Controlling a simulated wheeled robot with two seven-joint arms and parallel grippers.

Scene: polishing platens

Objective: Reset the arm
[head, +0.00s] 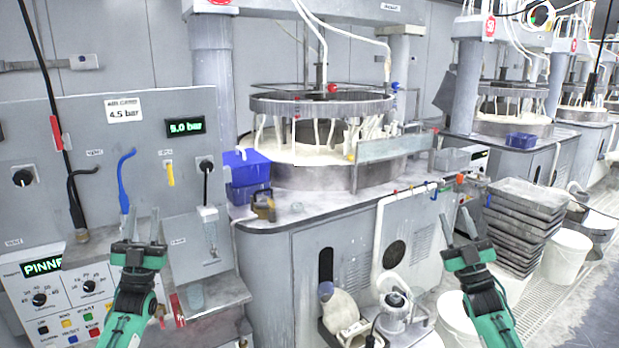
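My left gripper (141,228) is at the lower left, pointing up, in front of the grey control panel. Its two dark fingers stand apart with nothing between them. My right gripper (457,229) is at the lower right, in front of the machine's right end and beside the stacked trays. Its fingers are also apart and empty. Both green arms come in from the bottom edge. Neither gripper appears to touch anything, though the exact gap to the panel is hard to judge.
The control panel (130,130) with knobs and hoses fills the left. A polishing machine (270,238) with a round platen stands in the middle, with blue boxes (248,175) on its top. Stacked grey trays (522,215) and a white bucket (566,256) stand at the right. A pump (393,310) sits low in front.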

